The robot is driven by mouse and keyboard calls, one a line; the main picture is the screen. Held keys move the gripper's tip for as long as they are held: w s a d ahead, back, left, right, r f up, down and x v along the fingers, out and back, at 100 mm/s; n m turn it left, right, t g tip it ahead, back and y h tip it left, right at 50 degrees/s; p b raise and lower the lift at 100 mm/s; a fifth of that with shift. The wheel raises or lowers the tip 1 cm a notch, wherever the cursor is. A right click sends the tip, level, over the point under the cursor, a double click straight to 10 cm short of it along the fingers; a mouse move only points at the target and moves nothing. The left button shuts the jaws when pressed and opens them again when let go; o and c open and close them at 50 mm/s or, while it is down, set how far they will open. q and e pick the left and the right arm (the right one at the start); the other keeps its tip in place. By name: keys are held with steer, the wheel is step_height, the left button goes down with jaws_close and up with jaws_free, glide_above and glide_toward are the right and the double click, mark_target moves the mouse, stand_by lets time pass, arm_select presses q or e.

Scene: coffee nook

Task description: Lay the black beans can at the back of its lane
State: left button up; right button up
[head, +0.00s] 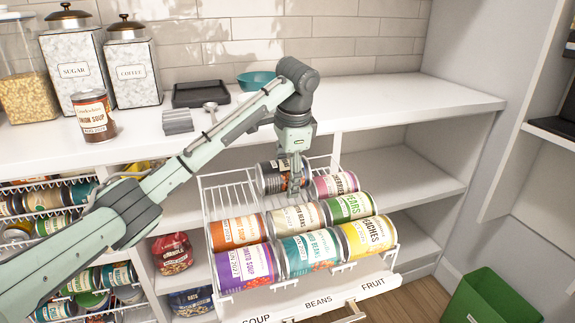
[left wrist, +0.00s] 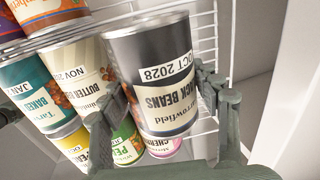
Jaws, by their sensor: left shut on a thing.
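The black beans can (head: 269,181) is dark with a cream label and lies on its side at the back of the middle lane, marked BEANS, of the white wire rack (head: 207,196). My left gripper (head: 294,186) reaches down over it and is shut on it. In the left wrist view the black beans can (left wrist: 150,60) sits between the two fingers (left wrist: 165,120). The butter beans can (head: 297,216) and the teal baked beans can (head: 310,252) lie in front of it in that lane. I cannot tell if the held can touches the wires. My right gripper is out of view.
The soup lane holds an orange can (head: 238,232) and a tomato soup can (head: 246,266); its back is empty. The fruit lane holds peaches (head: 368,236), pears (head: 349,207) and cherries (head: 335,185). An onion soup can (head: 94,116) stands on the counter (head: 400,100) above.

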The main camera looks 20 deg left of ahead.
arm_select(q)
steer(key=shift+s+x, duration=0.2)
steer(key=shift+x, duration=2.05)
steer(key=shift+d, duration=0.1)
steer(key=o, duration=1.6)
steer(key=shift+f, duration=0.1)
steer(key=shift+o, duration=0.6)
steer(key=shift+o, duration=1)
steer(key=shift+r, duration=5)
